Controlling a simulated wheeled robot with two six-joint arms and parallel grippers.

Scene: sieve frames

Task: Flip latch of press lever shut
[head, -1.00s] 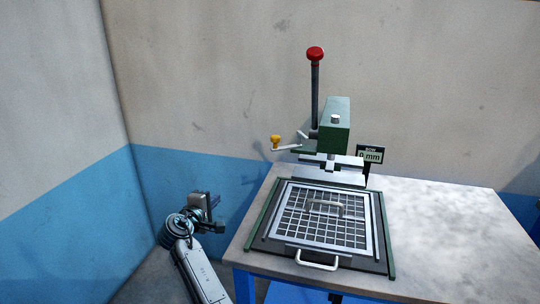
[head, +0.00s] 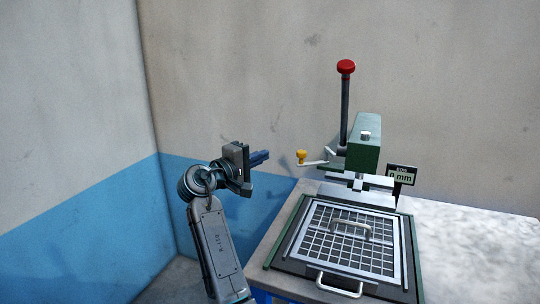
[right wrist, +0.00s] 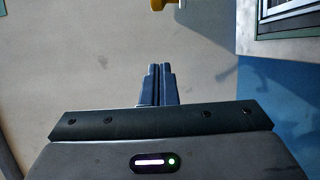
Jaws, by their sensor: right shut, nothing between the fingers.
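The press lever (head: 345,100) is a dark upright rod with a red knob, on the left side of the green press head (head: 364,145). A pale latch arm with a yellow knob (head: 301,156) sticks out to the left near the lever's foot. The yellow knob also shows, cut off, at the top edge of the right wrist view (right wrist: 168,4). My right gripper (head: 266,156) is shut and empty, left of the yellow knob and apart from it. Its blue fingers lie together in the right wrist view (right wrist: 158,70). My left gripper is out of view.
A framed grid tray (head: 307,235) with handles lies under the press on the worktable (head: 465,245). A small display (head: 402,176) stands right of the press. The wall (head: 220,80) is behind; the space between my right gripper and the yellow knob is clear.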

